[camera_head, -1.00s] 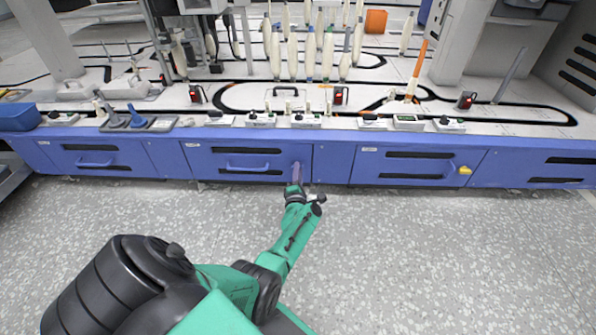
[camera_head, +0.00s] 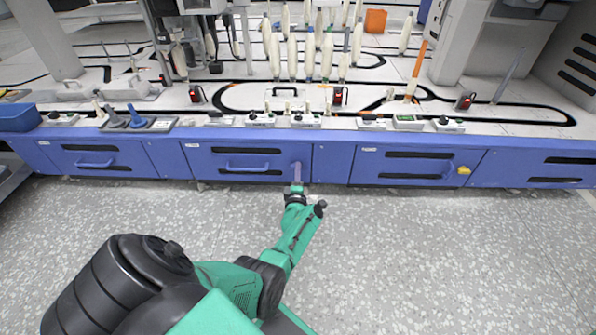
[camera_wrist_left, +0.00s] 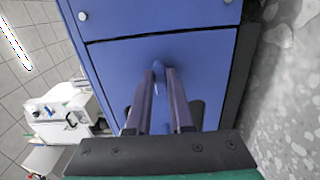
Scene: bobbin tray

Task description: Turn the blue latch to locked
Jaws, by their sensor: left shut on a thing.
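The blue latch (camera_wrist_left: 160,76) is a small blue piece on the front of a blue cabinet panel. In the left wrist view it shows between the fingertips of my left gripper (camera_wrist_left: 162,74), which is shut on it. In the head view my left gripper (camera_head: 297,170) reaches the right end of the middle-left blue panel (camera_head: 235,163). The latch is too small and covered there to make out its angle. My right gripper is not in view.
Blue handles (camera_head: 247,168) and dark slots mark the cabinet fronts. A yellow knob (camera_head: 464,170) sits on the panel to the right. Above is a white worktop (camera_head: 400,112) with bobbins and small devices. The speckled floor (camera_head: 420,260) in front is clear.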

